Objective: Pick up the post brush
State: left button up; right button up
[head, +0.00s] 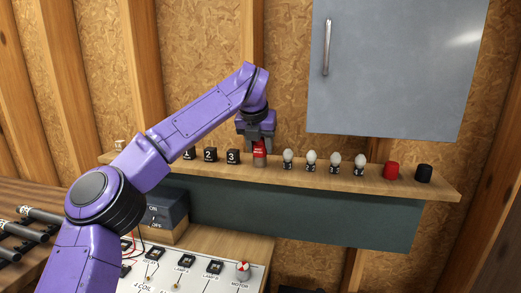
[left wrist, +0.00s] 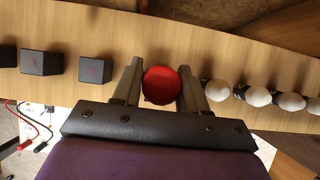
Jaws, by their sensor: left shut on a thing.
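The post brush (head: 259,150) is a small red cylinder with white lettering and a greyish lower end. It is upright at the wooden shelf (head: 420,188), between the black numbered blocks and the white bulbs. My left gripper (head: 259,141) comes down from above and is shut on its upper part. In the left wrist view the brush's round red top (left wrist: 161,86) sits between the two fingers. Its lower end seems to be at the shelf surface; I cannot tell whether it touches. My right gripper is not in view.
Black numbered blocks (head: 210,155) stand left of the brush, and several white bulbs (head: 311,158) stand close on its right. A red cap (head: 391,171) and a black cap (head: 424,173) are farther right. A grey cabinet (head: 400,75) hangs above. A switch panel (head: 200,275) lies below.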

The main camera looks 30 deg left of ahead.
pick_arm(q)
jog(key=shift+r, duration=0.1)
jog(key=shift+r, duration=0.3)
notch_tip(320, 180, up, 3)
jog(key=shift+f+p, duration=0.1)
jog(key=shift+p, duration=0.35)
jog(key=s+d+r+b, duration=0.1)
jog(key=s+d+r, duration=0.2)
jog(key=s, duration=0.3)
jog(key=s+d+r+b, duration=0.2)
jog(key=s+d+r, duration=0.1)
jog(key=s+r, duration=0.3)
jog(key=shift+s+d+r, duration=0.2)
jog(key=shift+s+d, duration=0.05)
jog(key=shift+d, duration=0.05)
